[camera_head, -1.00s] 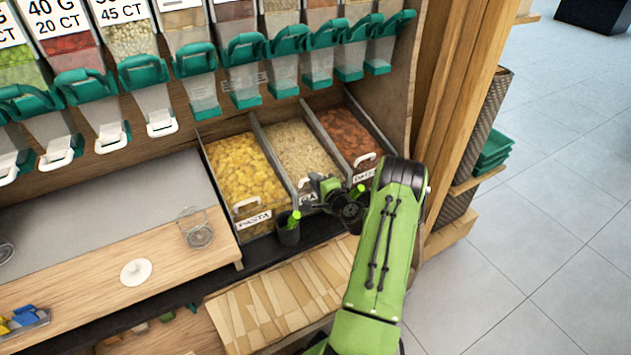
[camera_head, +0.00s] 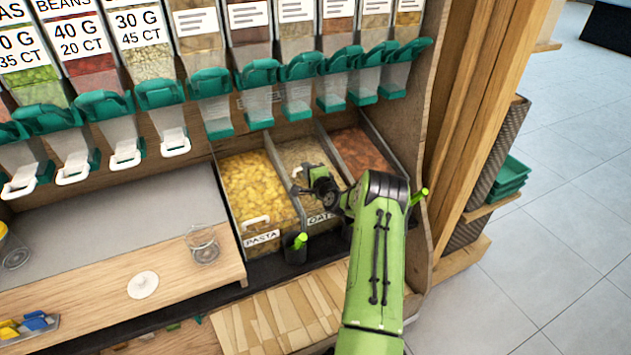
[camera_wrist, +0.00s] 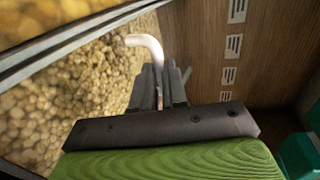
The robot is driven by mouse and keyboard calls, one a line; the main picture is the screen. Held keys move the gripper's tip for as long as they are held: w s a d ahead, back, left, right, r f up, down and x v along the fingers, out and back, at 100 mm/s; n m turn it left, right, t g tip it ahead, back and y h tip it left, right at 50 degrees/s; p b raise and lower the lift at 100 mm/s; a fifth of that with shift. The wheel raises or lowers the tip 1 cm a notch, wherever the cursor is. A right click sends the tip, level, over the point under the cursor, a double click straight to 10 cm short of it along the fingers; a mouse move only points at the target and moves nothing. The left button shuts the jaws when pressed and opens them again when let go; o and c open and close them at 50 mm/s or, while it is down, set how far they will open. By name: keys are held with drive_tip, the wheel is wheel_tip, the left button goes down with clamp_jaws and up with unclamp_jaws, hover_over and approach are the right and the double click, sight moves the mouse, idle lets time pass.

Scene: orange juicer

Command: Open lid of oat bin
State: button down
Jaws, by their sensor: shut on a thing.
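The oat bin (camera_head: 321,218) is the middle of three clear-fronted bins, with an OATS label on its front. My gripper (camera_head: 298,184) is over this bin, above and behind the label. In the wrist view my gripper (camera_wrist: 160,78) is shut on the white lid handle (camera_wrist: 146,42), whose bent end sticks out to the left. The clear lid (camera_wrist: 75,85) fills the left of that view, with pale oats showing through it. The lid looks raised at its front, but my arm and gripper hide much of it in the head view.
The pasta bin (camera_head: 262,239) is on the left and a bin of reddish-brown food (camera_head: 362,150) on the right. Teal-handled dispensers (camera_head: 258,75) hang above the bins. A glass (camera_head: 202,246) stands on the counter at left.

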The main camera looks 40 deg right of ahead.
drive_tip(key=shift+s, duration=0.15)
drive_tip(key=c, duration=1.2)
unclamp_jaws()
drive_tip(key=shift+o, duration=0.2)
drive_tip(key=p+v, duration=0.1)
drive_tip(key=v, duration=1.5)
